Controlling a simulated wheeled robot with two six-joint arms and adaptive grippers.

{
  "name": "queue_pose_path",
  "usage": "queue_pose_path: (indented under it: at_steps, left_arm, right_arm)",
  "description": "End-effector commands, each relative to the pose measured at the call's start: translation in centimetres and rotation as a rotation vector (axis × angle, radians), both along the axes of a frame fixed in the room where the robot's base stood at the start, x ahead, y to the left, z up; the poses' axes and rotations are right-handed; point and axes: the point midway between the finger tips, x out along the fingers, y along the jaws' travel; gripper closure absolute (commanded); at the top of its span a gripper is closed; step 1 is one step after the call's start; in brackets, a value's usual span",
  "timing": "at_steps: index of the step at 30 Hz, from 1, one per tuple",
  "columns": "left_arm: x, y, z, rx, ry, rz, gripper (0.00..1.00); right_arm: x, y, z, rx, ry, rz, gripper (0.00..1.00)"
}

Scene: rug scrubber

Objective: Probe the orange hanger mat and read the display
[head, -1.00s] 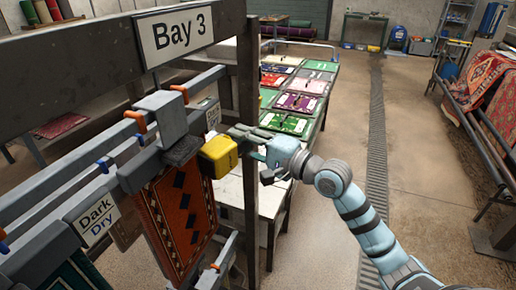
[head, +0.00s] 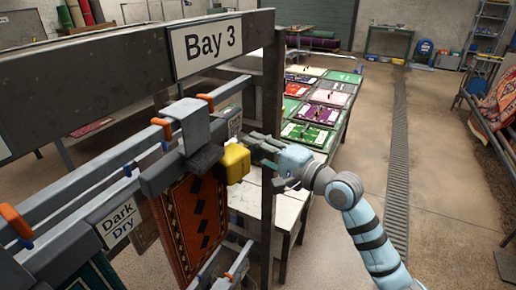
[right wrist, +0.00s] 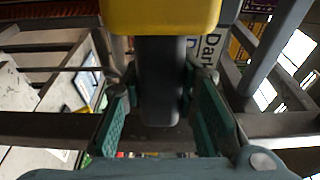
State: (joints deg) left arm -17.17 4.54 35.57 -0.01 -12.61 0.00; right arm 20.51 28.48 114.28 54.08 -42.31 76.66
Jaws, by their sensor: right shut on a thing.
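The orange hanger mat (head: 195,225), with a row of dark diamonds, hangs from a grey hanger on the rail. A yellow meter (head: 237,162) is beside its upper right edge, by the dark grey hanger clamp; I cannot tell whether it touches. My right gripper (head: 268,152) comes in from the right, shut on the meter. In the right wrist view the meter's yellow body (right wrist: 160,16) is at the top, and its dark grey handle stands between the fingers (right wrist: 158,105). No display face shows. My left gripper is not in view.
The Bay 3 beam (head: 130,70) and its post (head: 273,130) stand close to my right gripper. A "Dark / Dry" sign (head: 118,220) hangs left of the mat. A table with several coloured mats (head: 318,112) is behind. The floor (head: 440,170) at right is open.

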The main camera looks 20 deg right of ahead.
Motion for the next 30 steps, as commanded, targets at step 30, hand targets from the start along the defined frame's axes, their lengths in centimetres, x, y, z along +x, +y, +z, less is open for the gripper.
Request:
queue_pose_path:
  at_steps: [30]
  left_arm:
    - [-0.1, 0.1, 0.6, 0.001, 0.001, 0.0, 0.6]
  right_arm:
    - [1.6, 1.3, 0.1, 0.002, 0.0, 0.001, 1.0]
